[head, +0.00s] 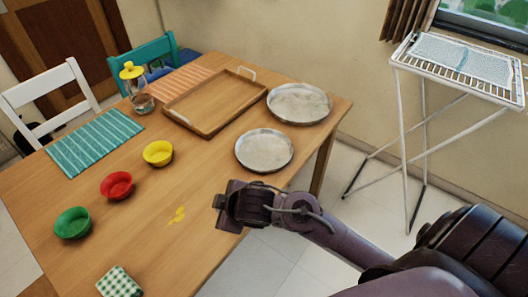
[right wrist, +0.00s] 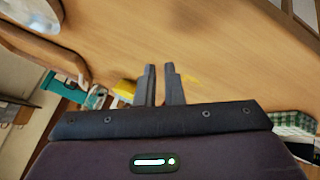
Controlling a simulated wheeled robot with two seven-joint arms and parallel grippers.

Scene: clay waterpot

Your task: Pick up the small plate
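Two round, shallow metal plates stand on the wooden table in the head view. The smaller plate (head: 264,150) is nearer to me, close to the table's right edge. The larger plate (head: 299,103) is behind it at the far right corner. My right gripper (head: 222,206) is over the table's right edge, in front of the smaller plate and apart from it. In the right wrist view its two fingers (right wrist: 160,84) are slightly apart with nothing between them. Part of a plate (right wrist: 32,13) shows at the upper left there; I cannot tell which. My left gripper is out of view.
A wooden tray (head: 170,112) lies left of the plates. Yellow (head: 158,153), red (head: 116,185) and green (head: 72,222) bowls stand further left. A yellow-topped jar (head: 139,95) stands behind. A white drying rack (head: 465,75) is at the right. The table's near middle is mostly clear.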

